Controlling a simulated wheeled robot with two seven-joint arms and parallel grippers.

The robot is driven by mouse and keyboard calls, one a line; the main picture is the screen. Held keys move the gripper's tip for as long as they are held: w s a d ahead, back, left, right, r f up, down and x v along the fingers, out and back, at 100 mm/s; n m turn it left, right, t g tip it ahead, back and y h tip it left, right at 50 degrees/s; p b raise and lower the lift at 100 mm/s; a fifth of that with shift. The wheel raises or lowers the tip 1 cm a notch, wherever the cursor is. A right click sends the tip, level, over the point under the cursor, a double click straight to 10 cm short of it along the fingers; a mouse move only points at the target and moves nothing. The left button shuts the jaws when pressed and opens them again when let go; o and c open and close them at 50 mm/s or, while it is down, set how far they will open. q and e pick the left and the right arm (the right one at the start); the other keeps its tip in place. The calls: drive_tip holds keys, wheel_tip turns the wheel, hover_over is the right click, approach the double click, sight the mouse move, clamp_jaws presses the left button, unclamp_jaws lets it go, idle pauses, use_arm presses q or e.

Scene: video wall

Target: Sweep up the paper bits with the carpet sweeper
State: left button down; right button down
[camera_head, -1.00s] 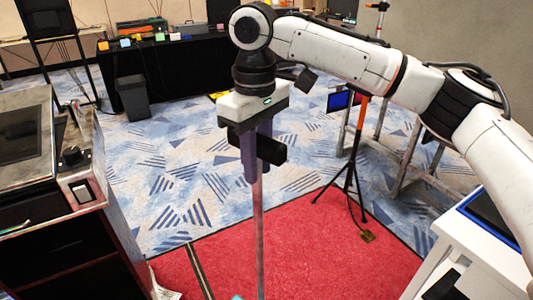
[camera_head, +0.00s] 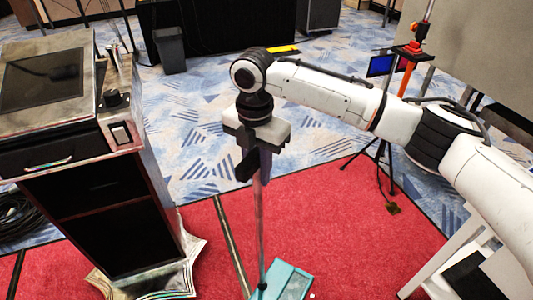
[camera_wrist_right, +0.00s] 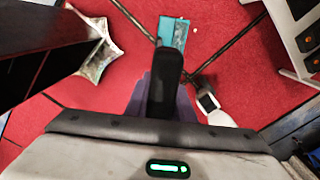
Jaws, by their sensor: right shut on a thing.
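The carpet sweeper has a teal head (camera_head: 288,281) on the red carpet at the bottom of the head view, with a thin grey pole (camera_head: 261,215) rising from it. My right gripper (camera_head: 256,172) is shut on the sweeper's upright handle; its dark grip (camera_wrist_right: 163,85) lies between the fingers in the wrist view. The teal head also shows in the wrist view (camera_wrist_right: 176,32), at the top. A small white speck, seemingly a paper bit (camera_head: 312,296), lies right of the head. My left gripper is not in view.
A tripod (camera_head: 388,165) stands at the carpet's far right, and white furniture (camera_head: 440,262) at lower right. Red carpet between them is open.

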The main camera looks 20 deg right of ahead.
drive_tip(key=a+f+n+b, duration=0.3)
drive_tip(key=f+n+b, duration=0.1)
drive_tip(key=f+n, duration=0.6)
drive_tip(key=shift+s+a+f+n, duration=0.25)
drive_tip(key=shift+s+f+n, duration=0.15)
idle(0.6)
drive_tip(key=shift+r, duration=0.1)
